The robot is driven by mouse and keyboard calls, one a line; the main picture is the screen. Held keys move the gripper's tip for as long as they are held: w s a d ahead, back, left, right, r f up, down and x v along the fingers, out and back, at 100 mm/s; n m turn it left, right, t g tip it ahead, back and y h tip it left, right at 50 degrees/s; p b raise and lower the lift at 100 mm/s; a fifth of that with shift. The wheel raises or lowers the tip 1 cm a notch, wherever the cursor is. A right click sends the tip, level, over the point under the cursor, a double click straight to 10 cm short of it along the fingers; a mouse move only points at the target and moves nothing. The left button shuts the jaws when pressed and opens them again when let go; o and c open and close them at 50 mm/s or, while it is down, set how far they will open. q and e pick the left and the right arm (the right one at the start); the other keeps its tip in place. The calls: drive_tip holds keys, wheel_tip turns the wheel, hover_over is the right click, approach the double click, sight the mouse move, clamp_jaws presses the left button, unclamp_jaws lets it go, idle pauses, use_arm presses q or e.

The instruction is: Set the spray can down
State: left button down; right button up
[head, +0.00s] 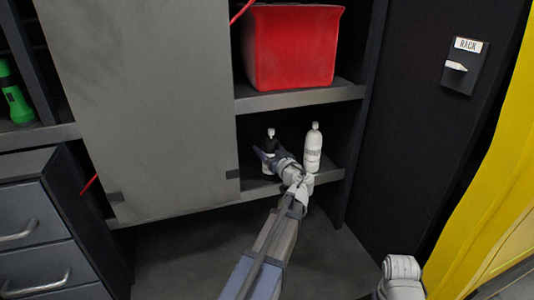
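A dark can with a white cap (270,134), which looks like the spray can, is upright at the lower shelf of the cabinet. My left gripper (268,155) reaches in at the can, with its dark fingers in front of and beside it. The fingers and wrist hide part of the can's lower body. I cannot tell whether the fingers press on it or whether its base rests on the shelf. A white bottle (313,148) stands upright just right of the can, close to my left wrist. My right gripper is out of view.
A red bin (292,48) sits on the shelf above. A grey door panel (140,100) borders the opening on the left. A green flashlight (14,95) stands far left above drawers (35,240).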

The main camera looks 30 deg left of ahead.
use_arm(q)
drive_tip(key=shift+f, duration=0.15)
unclamp_jaws()
drive_tip(key=shift+r, duration=0.35)
drive_tip(key=v, duration=1.2)
drive_tip(key=shift+f, duration=0.2)
